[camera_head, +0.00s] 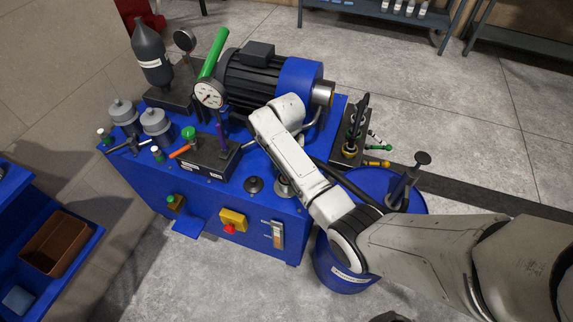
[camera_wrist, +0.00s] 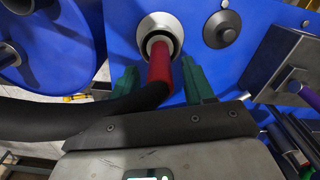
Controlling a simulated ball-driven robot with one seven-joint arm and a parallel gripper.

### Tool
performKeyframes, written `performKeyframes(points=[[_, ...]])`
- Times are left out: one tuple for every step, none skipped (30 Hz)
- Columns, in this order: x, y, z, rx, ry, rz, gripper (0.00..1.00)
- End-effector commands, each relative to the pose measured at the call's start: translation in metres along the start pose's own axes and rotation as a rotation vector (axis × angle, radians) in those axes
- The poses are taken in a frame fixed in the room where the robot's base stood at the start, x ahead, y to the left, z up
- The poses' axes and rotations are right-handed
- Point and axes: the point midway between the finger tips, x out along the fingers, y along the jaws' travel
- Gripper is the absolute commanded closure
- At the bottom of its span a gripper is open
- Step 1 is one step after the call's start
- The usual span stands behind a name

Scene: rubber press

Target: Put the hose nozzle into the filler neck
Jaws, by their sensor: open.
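The hose nozzle (camera_wrist: 160,66) has a red grip and a metal tip. In the wrist view its tip is inside the opening of the grey, round filler neck (camera_wrist: 145,24) on the blue tank top. A thick black hose (camera_wrist: 60,121) runs from the nozzle to the left. My gripper (camera_wrist: 163,82) is open, with one green finger on each side of the nozzle and hose end. How deep the tip sits is hidden. In the head view my arm covers the gripper and nozzle; part of the black hose (camera_head: 345,183) shows beside the arm.
A dark round cap (camera_head: 254,185) sits left of the neck on the blue press unit (camera_head: 215,205). A motor (camera_head: 265,82), a gauge (camera_head: 209,94) and a valve block (camera_head: 210,155) crowd its top. A blue drum (camera_head: 337,275) stands to the right, partly under my arm.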

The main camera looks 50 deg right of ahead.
Motion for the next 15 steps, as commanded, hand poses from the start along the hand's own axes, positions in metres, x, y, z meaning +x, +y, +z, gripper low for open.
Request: performKeyframes(points=[[-0.009, -0.001, -0.001, -0.001, 0.004, -0.003, 0.47], [-0.015, -0.001, -0.001, -0.002, 0.005, -0.003, 0.47], [-0.023, -0.002, -0.001, -0.002, 0.005, -0.004, 0.47], [-0.029, -0.002, -0.001, -0.001, 0.005, -0.004, 0.47], [-0.036, -0.001, -0.001, -0.001, 0.005, -0.005, 0.47], [-0.044, -0.001, -0.001, -0.001, 0.005, -0.004, 0.47], [-0.051, -0.001, -0.001, -0.001, 0.005, -0.004, 0.47], [-0.057, -0.001, -0.001, -0.001, 0.004, -0.004, 0.47], [-0.065, -0.001, -0.001, -0.001, 0.004, -0.004, 0.47], [-0.07, -0.001, -0.001, -0.001, 0.004, -0.003, 0.47], [-0.076, -0.001, -0.001, -0.001, 0.004, -0.004, 0.47], [-0.082, -0.001, -0.001, -0.001, 0.003, -0.002, 0.47], [-0.086, -0.001, -0.001, -0.001, 0.004, -0.003, 0.47], [-0.093, -0.001, 0.0, 0.0, 0.003, -0.002, 0.47], [-0.098, 0.0, 0.0, 0.0, 0.001, -0.001, 0.47]])
